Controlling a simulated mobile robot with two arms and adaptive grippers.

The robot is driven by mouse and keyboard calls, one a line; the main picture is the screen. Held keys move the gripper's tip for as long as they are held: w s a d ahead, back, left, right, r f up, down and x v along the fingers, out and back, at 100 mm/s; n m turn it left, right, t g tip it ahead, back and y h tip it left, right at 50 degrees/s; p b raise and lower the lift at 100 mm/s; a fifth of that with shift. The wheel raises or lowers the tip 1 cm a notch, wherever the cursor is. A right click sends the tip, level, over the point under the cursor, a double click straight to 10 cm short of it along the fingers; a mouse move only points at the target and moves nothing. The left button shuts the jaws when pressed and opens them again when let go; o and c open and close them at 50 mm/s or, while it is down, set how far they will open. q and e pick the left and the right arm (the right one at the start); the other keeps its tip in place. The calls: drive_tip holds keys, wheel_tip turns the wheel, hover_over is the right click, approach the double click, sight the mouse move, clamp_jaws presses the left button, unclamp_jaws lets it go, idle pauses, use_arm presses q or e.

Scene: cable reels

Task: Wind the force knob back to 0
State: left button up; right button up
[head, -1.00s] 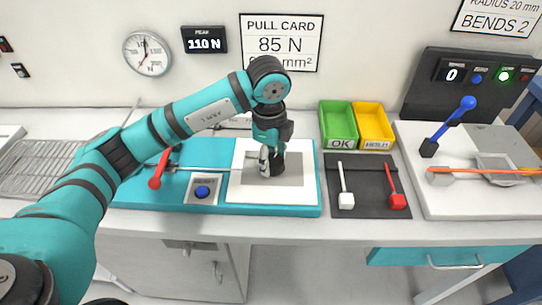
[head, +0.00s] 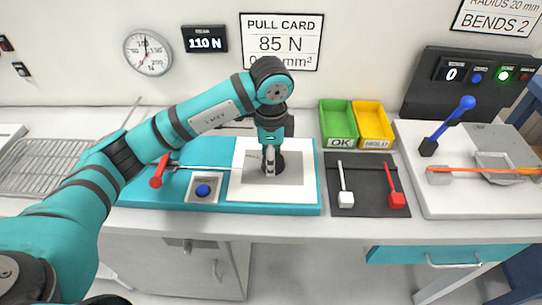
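A dark round part, apparently the force knob (head: 279,165), sits on the grey patch of a white plate (head: 305,190) on the teal pull-test board (head: 135,195). My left gripper (head: 269,170) points straight down over this part, its fingers at the part's left side. The fingers look narrow and edge-on, so their opening and any grip on the part cannot be made out. The knob's scale is hidden or too small to read. The peak display (head: 205,39) reads 110 N. My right gripper is not in view.
The board also carries a red-handled lever (head: 157,180) and a blue button (head: 203,190). Right of it are a green OK bin (head: 340,142), a yellow bin (head: 373,143), and a black mat (head: 370,208) with two tools. A bend tester with a blue-knobbed lever (head: 467,103) stands farther right.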

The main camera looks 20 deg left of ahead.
use_arm(q)
drive_tip(key=shift+w+r, duration=0.1)
drive_tip(key=o, duration=1.2)
drive_tip(key=shift+c, duration=0.2)
wheel_tip(320, 180, up, 12)
drive_tip(key=shift+s, duration=0.35)
